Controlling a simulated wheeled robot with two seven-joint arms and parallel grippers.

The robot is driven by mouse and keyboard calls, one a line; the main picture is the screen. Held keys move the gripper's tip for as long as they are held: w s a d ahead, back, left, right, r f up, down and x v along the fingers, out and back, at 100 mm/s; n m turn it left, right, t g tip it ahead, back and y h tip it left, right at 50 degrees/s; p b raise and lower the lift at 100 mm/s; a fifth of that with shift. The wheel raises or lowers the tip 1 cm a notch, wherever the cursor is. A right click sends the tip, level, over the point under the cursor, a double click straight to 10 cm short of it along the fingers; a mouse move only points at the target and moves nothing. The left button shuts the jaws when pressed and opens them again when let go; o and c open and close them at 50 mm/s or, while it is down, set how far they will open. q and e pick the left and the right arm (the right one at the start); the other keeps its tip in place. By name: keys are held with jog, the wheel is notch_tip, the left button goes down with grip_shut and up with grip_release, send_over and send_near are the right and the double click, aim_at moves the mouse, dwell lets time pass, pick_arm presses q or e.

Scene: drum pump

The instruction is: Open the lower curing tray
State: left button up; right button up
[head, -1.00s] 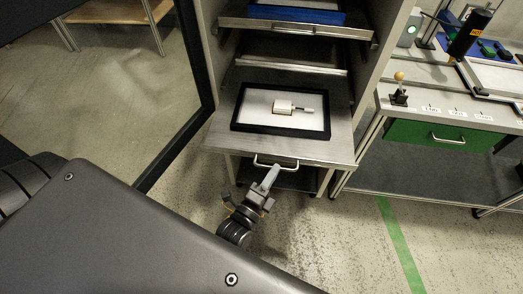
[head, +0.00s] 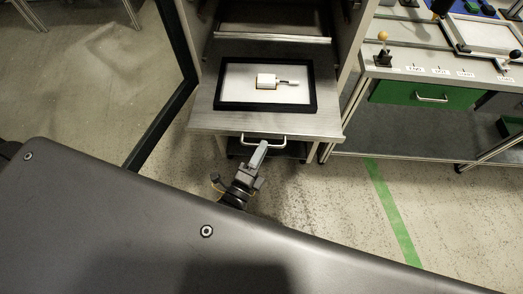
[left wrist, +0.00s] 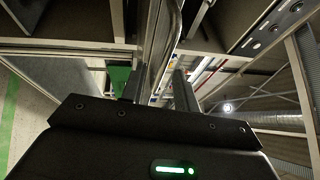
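The lower curing tray (head: 322,125) is a flat metal plate that juts out of the front of the cabinet. On it lies a white panel in a black frame (head: 240,104), with a small cream block and thin rod (head: 267,81) on top. The tray's pale bar handle (head: 279,145) is on its front edge. My left gripper (head: 262,147) is at the middle of this handle and appears shut on it. In the left wrist view a shiny bar runs between my two dark fingers (left wrist: 160,88). My right gripper is not in view.
A bench with a green drawer (head: 400,93) and a ball-topped lever (head: 383,45) stands on the right. A dark frame post (head: 172,100) stands left of the cabinet. The concrete floor between tray and bench has a green stripe (head: 388,205) and is clear.

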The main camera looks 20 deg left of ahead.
pick_arm(q)
jog(key=b+v, duration=0.2)
jog(key=v, duration=0.8)
jog(key=shift+s, duration=0.4)
